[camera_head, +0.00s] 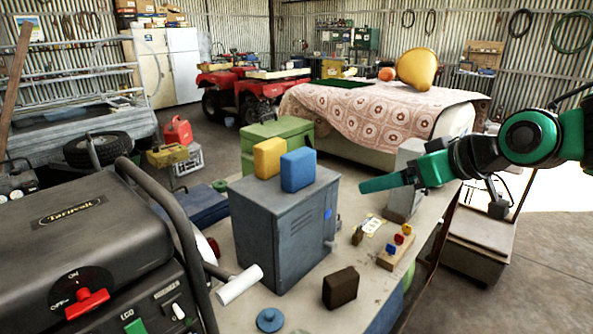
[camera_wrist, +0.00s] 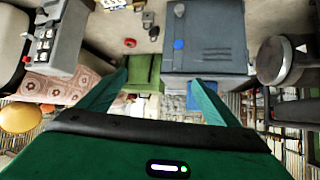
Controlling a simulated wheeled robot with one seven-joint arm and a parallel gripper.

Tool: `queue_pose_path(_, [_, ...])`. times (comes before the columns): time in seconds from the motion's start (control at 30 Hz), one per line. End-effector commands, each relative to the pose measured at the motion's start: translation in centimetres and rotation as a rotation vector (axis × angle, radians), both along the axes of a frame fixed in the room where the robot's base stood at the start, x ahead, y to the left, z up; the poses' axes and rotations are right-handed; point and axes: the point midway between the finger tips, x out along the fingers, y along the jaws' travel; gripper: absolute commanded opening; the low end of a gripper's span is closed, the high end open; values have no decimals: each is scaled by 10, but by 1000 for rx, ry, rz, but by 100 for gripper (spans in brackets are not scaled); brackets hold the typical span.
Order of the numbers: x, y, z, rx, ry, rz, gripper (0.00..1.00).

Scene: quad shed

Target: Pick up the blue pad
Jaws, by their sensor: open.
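The blue pad (camera_head: 298,171) stands upright on top of a small grey metal locker (camera_head: 285,235), beside a yellow pad (camera_head: 269,158). My gripper (camera_head: 364,186) is to the right of the locker, apart from the pads, with its green fingers pointing left. In the wrist view my gripper (camera_wrist: 158,76) is open and nothing shows held between its fingers. The blue pad (camera_wrist: 202,92) shows there partly behind the right finger. The yellow pad cannot be made out in that view.
The locker stands on a workbench (camera_head: 345,285) with a brown block (camera_head: 340,287) and a small board of coloured pegs (camera_head: 396,250). A generator (camera_head: 90,250) fills the near left. A green box (camera_head: 278,138) stands behind the locker. Space between my gripper and the pads looks clear.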

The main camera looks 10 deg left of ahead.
Motion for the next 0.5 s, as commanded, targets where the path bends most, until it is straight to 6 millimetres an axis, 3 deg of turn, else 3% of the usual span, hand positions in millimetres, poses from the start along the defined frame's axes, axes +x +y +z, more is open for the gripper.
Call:
queue_pose_path(0.03, [-2,34,14,35,-47,73,84])
queue_pose_path(0.1, [-6,69,33,81,-105,150,84])
queue_pose_path(0.2, [-13,102,51,131,-156,221,84])
queue_pose_path(0.33, [-15,124,58,157,-183,257,84])
queue_pose_path(0.5, [-3,144,48,158,-182,260,84])
